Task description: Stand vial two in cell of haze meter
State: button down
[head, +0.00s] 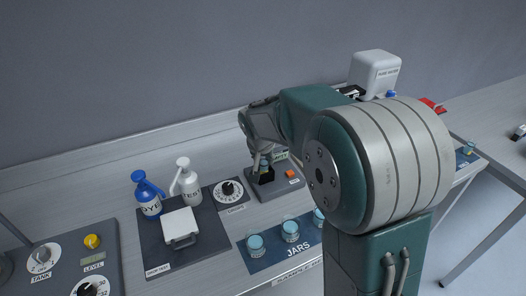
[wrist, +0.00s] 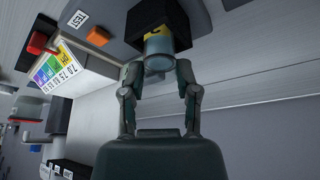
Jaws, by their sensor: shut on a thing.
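My gripper (wrist: 160,68) is shut on a vial (wrist: 158,52) with a pale blue-grey cap; its number cannot be read. In the wrist view the vial's far end meets the black cell block (wrist: 160,17), with some yellow showing between them. I cannot tell how deep the vial sits in the cell. In the head view my gripper (head: 262,158) is over the same black block (head: 265,175), on a grey unit (head: 283,188) with an orange button. That unit appears to be the haze meter. My arm hides part of the bench.
Jars with blue lids (head: 256,243) stand on a mat marked JARS in front. A blue dye bottle (head: 148,194), a white bottle (head: 186,177) and a dial (head: 229,190) are left of the meter. In the wrist view a colour chart (wrist: 80,72) lies close left of my gripper.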

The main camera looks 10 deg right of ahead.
aim_at(264, 167)
jog(key=shift+f, duration=0.4)
jog(key=shift+f, duration=0.5)
jog(key=shift+s+f, duration=0.2)
jog(key=shift+f, duration=0.25)
jog(key=shift+s+f, duration=0.15)
jog(key=shift+f, duration=0.05)
dwell(0.4)
jog(key=shift+c, duration=1.3)
grip_release()
jog(key=shift+f, duration=0.1)
jog(key=shift+w, duration=0.2)
jog(key=shift+r, duration=0.2)
